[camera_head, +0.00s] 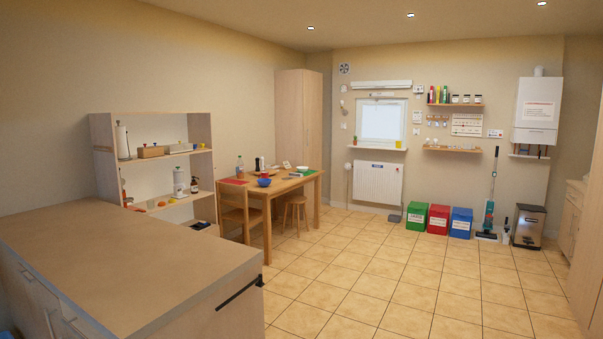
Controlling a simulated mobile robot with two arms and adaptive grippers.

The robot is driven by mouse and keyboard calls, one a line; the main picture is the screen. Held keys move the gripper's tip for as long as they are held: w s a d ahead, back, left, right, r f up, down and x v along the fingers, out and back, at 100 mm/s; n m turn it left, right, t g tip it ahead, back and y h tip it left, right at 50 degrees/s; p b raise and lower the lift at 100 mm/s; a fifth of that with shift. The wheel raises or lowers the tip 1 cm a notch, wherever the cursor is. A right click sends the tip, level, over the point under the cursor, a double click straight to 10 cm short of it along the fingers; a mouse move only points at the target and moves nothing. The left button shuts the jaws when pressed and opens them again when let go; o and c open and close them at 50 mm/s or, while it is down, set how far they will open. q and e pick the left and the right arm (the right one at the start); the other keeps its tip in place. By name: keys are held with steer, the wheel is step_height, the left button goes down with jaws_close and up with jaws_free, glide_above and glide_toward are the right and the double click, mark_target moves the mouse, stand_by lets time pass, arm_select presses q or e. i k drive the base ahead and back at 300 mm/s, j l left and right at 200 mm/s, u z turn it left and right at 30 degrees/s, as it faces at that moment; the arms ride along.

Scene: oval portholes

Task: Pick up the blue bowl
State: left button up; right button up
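A small blue bowl (264,182) sits on the wooden dining table (283,187) across the room, near the table's front left part. It looks upright, but it is too small to tell what is inside. Neither of my grippers shows in the head view.
A long counter (120,265) fills the lower left. An open shelf unit (204,157) stands behind it. A chair (238,212) and a stool (295,209) are at the table. Green, red and blue bins (461,222) line the back wall. The tiled floor (390,285) is clear in the middle.

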mark_target(264, 183)
steer(key=i+j, duration=0.1)
steer(key=i, duration=0.55)
steer(key=i+l+z, duration=0.15)
steer(key=i+z, duration=0.2)
steer(key=i, duration=0.35)
steer(key=i+z, duration=0.35)
steer(key=i, duration=0.35)
steer(key=i+j+z, duration=0.35)
steer(key=i, duration=0.35)
steer(key=i+u, duration=0.2)
steer(key=i, duration=0.25)
steer(key=i+l+u, duration=0.2)
steer(key=i, duration=0.25)
steer(key=i+u, duration=0.2)
steer(key=i, duration=0.25)
steer(key=i+l+u, duration=0.2)
steer(key=i, duration=0.25)
steer(key=i+j+u, duration=0.15)
steer(key=i+u, duration=0.6)
steer(key=u, duration=0.2)
steer(key=i+u, duration=0.45)
steer(key=k+l, duration=0.05)
steer(key=k, duration=0.05)
